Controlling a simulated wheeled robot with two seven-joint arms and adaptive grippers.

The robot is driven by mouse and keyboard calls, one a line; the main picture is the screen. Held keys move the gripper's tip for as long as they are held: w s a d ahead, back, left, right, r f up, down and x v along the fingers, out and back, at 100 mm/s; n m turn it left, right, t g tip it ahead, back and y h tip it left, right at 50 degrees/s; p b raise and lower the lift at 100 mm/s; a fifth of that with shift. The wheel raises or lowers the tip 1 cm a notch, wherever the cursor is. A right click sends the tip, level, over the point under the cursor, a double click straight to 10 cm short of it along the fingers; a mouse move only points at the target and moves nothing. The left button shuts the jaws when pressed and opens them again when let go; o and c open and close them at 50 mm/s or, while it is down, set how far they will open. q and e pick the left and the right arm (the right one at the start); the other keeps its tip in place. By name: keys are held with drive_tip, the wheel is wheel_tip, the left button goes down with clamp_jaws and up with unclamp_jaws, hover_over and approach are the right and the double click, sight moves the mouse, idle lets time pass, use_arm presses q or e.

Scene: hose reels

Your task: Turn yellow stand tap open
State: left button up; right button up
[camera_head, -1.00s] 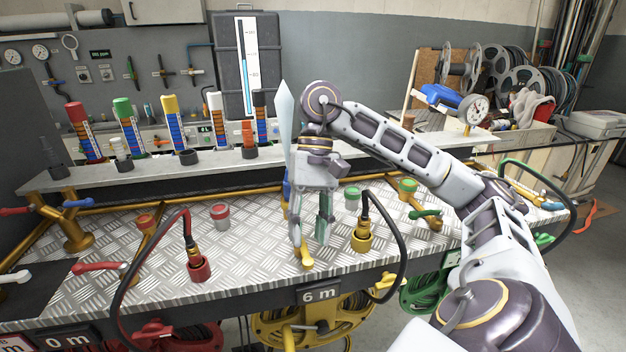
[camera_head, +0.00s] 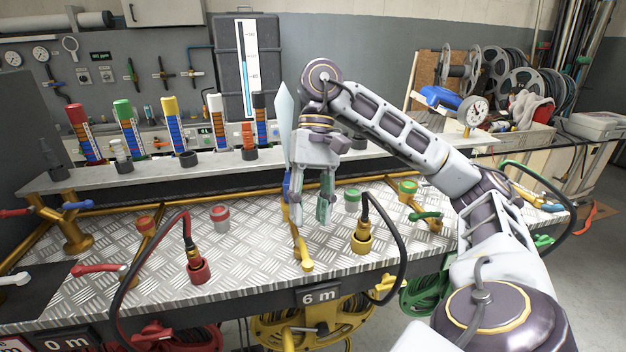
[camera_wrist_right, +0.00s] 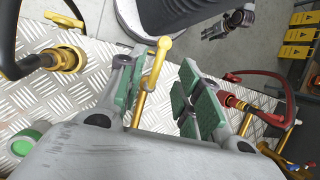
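The yellow stand tap (camera_head: 303,254) stands on the chequered metal bench above the 6 m sign, its lever slanting toward the bench's front edge. My right gripper (camera_head: 311,216) is open and empty, just above and behind the lever in the head view. In the right wrist view the yellow lever (camera_wrist_right: 158,62) shows between the green-padded fingers of the right gripper (camera_wrist_right: 160,88), nearer the left finger. I cannot tell whether a finger touches it. A small dark gripper-like shape (camera_wrist_right: 232,22), probably my left gripper, is far off at the top; its fingers are too small to read.
A yellow hose fitting (camera_head: 361,240) with a black hose stands just right of the tap. A red hose fitting (camera_head: 198,268) is to the left. A green tap (camera_head: 424,215) is farther right. Yellow and green hose reels hang below the bench edge.

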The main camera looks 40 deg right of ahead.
drive_tip(key=shift+v, duration=2.55)
idle(0.8)
